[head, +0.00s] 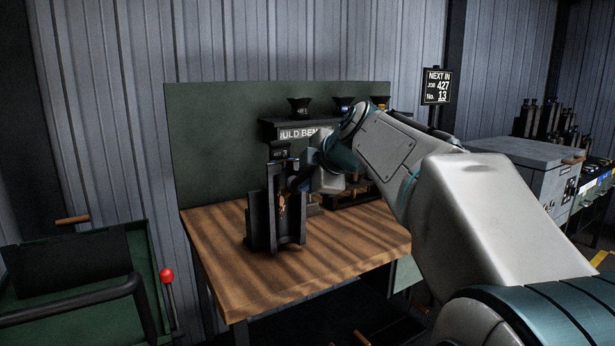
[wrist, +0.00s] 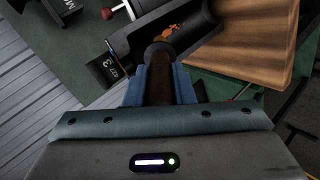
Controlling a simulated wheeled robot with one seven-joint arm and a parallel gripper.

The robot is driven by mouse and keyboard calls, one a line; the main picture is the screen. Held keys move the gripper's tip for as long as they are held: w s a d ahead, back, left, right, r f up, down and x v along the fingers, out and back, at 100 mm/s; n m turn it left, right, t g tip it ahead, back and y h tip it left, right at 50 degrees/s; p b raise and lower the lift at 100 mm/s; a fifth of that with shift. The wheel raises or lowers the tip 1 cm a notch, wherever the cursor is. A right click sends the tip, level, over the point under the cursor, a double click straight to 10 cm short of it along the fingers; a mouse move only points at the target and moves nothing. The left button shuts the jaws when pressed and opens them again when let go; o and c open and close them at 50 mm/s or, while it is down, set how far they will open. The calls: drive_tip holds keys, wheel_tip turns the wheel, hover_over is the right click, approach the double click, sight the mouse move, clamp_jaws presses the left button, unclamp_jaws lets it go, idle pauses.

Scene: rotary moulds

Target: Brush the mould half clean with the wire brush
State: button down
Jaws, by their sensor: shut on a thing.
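The dark mould half (head: 259,225) stands upright on the wooden bench, its hollow face toward the right. An orange-brown patch of residue (head: 282,204) shows in the hollow. In the wrist view the mould half (wrist: 128,38) lies just beyond my gripper (wrist: 160,80), and the residue (wrist: 170,33) shows there too. My gripper's blue fingers are shut on the brown handle of the wire brush (wrist: 159,88). The brush's far end points into the hollow close to the residue; I cannot tell whether it touches. In the head view my arm largely hides the gripper and brush.
The wooden bench (head: 220,243) has free room at its front left. A dark shelf with funnel-like parts (head: 299,107) stands behind. A green cart (head: 95,262) with a red-knobbed lever (head: 167,276) is at left. A grey cabinet (head: 530,165) is at right.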

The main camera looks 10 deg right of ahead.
drive_tip(key=shift+w+a, duration=0.25)
drive_tip(key=shift+w, duration=0.6)
